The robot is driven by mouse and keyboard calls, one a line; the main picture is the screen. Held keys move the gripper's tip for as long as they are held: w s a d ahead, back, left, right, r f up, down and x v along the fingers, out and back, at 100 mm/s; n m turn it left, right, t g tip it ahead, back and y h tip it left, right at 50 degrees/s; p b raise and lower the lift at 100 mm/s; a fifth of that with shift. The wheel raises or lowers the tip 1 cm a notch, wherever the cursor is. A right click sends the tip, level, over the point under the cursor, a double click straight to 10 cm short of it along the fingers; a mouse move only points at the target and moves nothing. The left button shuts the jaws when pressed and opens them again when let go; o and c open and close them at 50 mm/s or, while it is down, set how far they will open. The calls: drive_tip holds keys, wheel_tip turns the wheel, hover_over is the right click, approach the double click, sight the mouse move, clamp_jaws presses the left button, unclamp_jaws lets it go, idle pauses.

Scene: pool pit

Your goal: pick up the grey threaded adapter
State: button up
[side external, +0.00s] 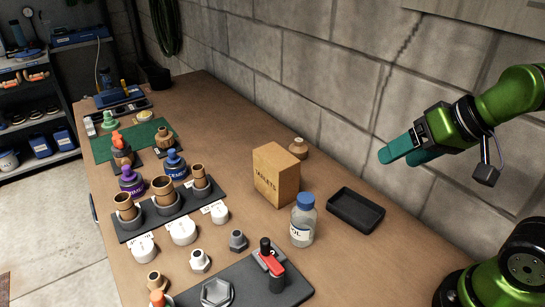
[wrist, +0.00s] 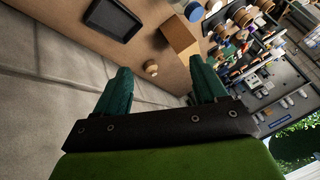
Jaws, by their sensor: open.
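A small grey threaded adapter (side external: 238,241) stands on the bench in the side view, behind the dark plate at the front. A paler, whitish threaded fitting (side external: 200,261) stands to its left. I cannot make out the grey adapter in the wrist view. My gripper (side external: 396,157) is open and empty, with teal fingers, high up at the right near the block wall, well away from the adapter. The open fingers also show in the wrist view (wrist: 160,68).
A cardboard box (side external: 276,180), a clear bottle with a blue cap (side external: 303,222) and a black tray (side external: 356,210) stand between gripper and adapter. A dark plate with a red-handled tool (side external: 271,262) lies in front. White caps (side external: 182,231) and a rack of brass fittings (side external: 168,197) stand left.

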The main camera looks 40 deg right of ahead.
drive_tip(key=w+a+f+g, duration=0.1)
drive_tip(key=a+f, duration=0.1)
drive_tip(key=n+g+h, duration=0.2)
drive_tip(key=n+g, duration=0.4)
drive_tip(key=n, duration=2.9)
hover_over(237, 233)
wheel_tip(237, 233, down, 4)
drive_tip(key=f, duration=0.1)
drive_tip(key=shift+n, duration=0.3)
drive_tip(key=f, duration=1)
drive_tip(key=shift+s+d, duration=0.2)
drive_tip(key=shift+w+a+f, duration=0.15)
drive_tip(key=shift+f, duration=1.4)
drive_tip(key=shift+w+a+f, duration=0.1)
drive_tip(key=shift+f, duration=1.45)
